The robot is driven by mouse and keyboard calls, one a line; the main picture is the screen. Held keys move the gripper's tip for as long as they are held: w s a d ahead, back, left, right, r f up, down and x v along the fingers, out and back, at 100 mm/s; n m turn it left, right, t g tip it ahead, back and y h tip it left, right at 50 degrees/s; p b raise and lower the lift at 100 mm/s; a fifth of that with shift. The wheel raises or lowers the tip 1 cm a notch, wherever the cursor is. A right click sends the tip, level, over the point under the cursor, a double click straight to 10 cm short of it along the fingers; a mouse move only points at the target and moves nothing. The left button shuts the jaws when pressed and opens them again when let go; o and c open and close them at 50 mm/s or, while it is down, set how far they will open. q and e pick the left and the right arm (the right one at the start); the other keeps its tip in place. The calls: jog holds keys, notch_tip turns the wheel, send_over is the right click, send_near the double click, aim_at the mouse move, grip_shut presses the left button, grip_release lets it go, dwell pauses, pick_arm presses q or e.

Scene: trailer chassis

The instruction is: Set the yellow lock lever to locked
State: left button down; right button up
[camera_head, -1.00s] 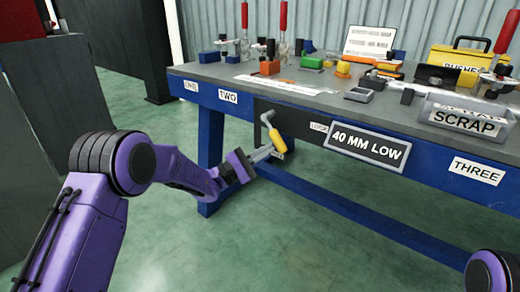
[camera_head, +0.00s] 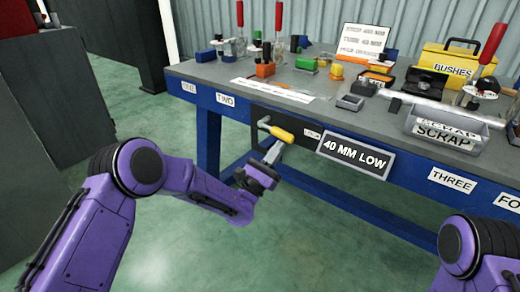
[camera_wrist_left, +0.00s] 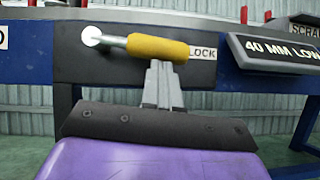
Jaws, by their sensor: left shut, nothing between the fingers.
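The yellow lock lever (camera_head: 281,133) sits on a dark panel on the front of the blue workbench. Its handle lies almost level, pointing right towards the label that reads LOCK in the left wrist view. In that view the lever (camera_wrist_left: 158,48) runs right from its round metal pivot (camera_wrist_left: 92,37). My left gripper (camera_head: 274,151) is shut and empty, just below the handle. In the left wrist view its fingertips (camera_wrist_left: 161,66) reach the underside of the handle; whether they touch cannot be told. My right arm shows at the lower right, its gripper out of view.
A sign reading 40 MM LOW (camera_head: 355,156) sticks out right of the lever. The bench top (camera_head: 215,73) holds a SCRAP bin (camera_head: 446,128), a yellow BUSHES box (camera_head: 455,65) and red-handled clamps. Open floor lies in front of the bench.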

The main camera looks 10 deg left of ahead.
pick_arm(q)
jog(key=shift+d+r+n+t+y+p, duration=0.2)
jog(key=shift+r+n+t+y, duration=0.1)
jog(key=shift+n+y, duration=0.35)
jog(key=shift+d+r+n+t+y+p, duration=0.15)
jog(key=shift+r+n+t+y, duration=0.15)
jog(key=shift+n+y, duration=0.35)
jog(key=shift+a, duration=0.1)
